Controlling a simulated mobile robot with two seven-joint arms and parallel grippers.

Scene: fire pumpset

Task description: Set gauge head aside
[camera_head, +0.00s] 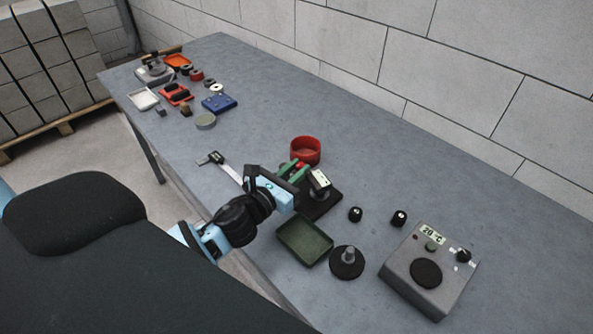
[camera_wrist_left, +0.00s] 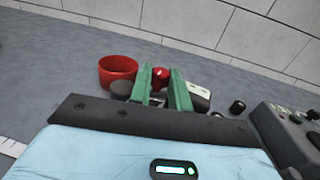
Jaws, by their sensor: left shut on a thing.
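My left gripper (camera_head: 292,171) reaches in from the left over the workbench, and its green fingers are shut on a small red piece, apparently the gauge head (camera_head: 299,164). The red top also shows between the fingertips in the left wrist view (camera_wrist_left: 161,74). The fingers hide most of its body, and I cannot tell whether it touches anything below. Just right of the fingers, a device with a pale face (camera_head: 319,180) stands over a black base plate (camera_head: 322,206). My right gripper is in neither view.
A red round bowl (camera_head: 305,150) stands behind the gripper. In front are an empty green tray (camera_head: 304,242) and a black disc with a post (camera_head: 346,262). Two black knobs and a grey control box (camera_head: 430,270) lie right. Calipers (camera_head: 225,168) lie left. The bench's middle is clear.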

